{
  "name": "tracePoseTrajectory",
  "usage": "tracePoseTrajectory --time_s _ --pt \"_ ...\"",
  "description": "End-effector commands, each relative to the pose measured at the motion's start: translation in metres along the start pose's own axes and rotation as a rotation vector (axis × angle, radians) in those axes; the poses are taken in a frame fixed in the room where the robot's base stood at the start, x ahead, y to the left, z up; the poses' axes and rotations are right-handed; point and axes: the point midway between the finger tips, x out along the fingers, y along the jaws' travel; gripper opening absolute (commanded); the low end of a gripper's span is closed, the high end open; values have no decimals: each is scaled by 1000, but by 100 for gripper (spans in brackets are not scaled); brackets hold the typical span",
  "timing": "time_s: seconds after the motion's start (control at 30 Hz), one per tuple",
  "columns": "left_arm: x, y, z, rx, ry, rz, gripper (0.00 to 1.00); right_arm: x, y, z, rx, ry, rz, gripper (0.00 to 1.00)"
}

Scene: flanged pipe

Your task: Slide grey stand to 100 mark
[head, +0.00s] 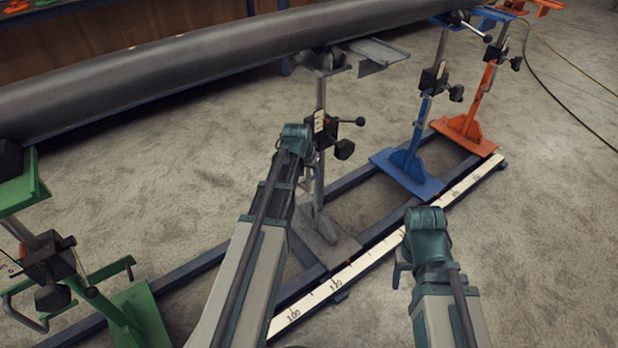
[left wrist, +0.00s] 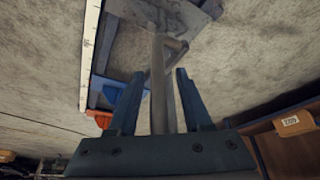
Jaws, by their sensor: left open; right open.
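The grey stand (head: 319,190) stands upright on the floor rails, under the pipe. Its base plate (head: 338,252) lies beside the white scale (head: 372,256), a little past the 120 mark; the 100 mark is lower left. My left gripper (head: 308,140) is at the stand's post, its fingers mostly hidden in the head view. In the left wrist view the left gripper (left wrist: 160,74) is open, with the grey post (left wrist: 158,95) between its fingers. Contact cannot be told. My right gripper (head: 401,268) is open and empty near the scale, partly hidden by its wrist.
The long grey pipe (head: 180,72) runs overhead across the stands. A green stand (head: 135,310) is at lower left. A blue stand (head: 410,172) and an orange stand (head: 468,128) are to the right. The rail (head: 205,262) is clear between green and grey stands.

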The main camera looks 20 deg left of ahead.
Motion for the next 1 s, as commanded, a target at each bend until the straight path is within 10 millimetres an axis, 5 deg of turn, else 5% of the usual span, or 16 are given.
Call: tracePoseTrajectory --time_s 0.17,0.47,1.0 --pt "-1 0 0 0 0 0 50 -1 0 0 0 0 0 65" --pt "-1 0 0 0 0 0 0 -1 0 0 0 0 0 65" --pt "-1 0 0 1 0 0 0 -1 0 0 0 0 0 65"
